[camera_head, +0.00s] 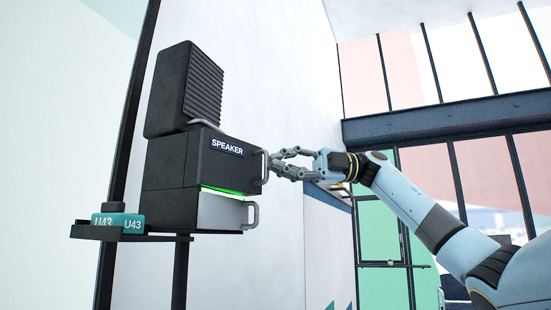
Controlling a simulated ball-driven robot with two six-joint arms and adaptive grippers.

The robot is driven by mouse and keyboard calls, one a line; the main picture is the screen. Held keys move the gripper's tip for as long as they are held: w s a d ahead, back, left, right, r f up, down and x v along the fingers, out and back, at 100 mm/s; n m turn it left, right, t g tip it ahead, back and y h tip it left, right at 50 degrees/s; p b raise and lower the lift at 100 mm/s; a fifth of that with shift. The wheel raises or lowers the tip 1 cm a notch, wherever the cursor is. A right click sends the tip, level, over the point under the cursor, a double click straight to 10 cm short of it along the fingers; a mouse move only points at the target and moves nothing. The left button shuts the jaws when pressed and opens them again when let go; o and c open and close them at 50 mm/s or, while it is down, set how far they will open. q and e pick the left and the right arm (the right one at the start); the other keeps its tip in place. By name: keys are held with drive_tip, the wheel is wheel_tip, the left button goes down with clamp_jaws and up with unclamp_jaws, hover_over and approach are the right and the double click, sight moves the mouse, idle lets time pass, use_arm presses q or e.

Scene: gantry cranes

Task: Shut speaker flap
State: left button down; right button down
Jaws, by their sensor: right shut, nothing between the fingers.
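The speaker unit is a dark box with a ribbed speaker (203,88) on top. Its front flap (222,170) carries a "SPEAKER" label and has a grey handle (264,167) at its right edge. A green lit strip (224,191) runs along the flap's lower edge. Below it is a light grey panel (219,213) with its own handle (251,214). My right gripper (275,163) is shut with its fingertips close by the flap's handle. Whether they touch it I cannot tell. My left gripper is not in view.
A dark shelf (163,237) under the unit holds a teal block marked U43 (118,222) at the left. A white wall (277,80) stands behind. A dark beam (445,117) and window frames are at the right. Free space lies below the gripper.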

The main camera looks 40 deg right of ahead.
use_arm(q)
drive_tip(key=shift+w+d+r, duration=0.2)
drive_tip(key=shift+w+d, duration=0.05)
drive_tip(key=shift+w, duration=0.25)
use_arm(e)
drive_tip(key=shift+w+d, duration=0.25)
drive_tip(key=shift+w, duration=0.15)
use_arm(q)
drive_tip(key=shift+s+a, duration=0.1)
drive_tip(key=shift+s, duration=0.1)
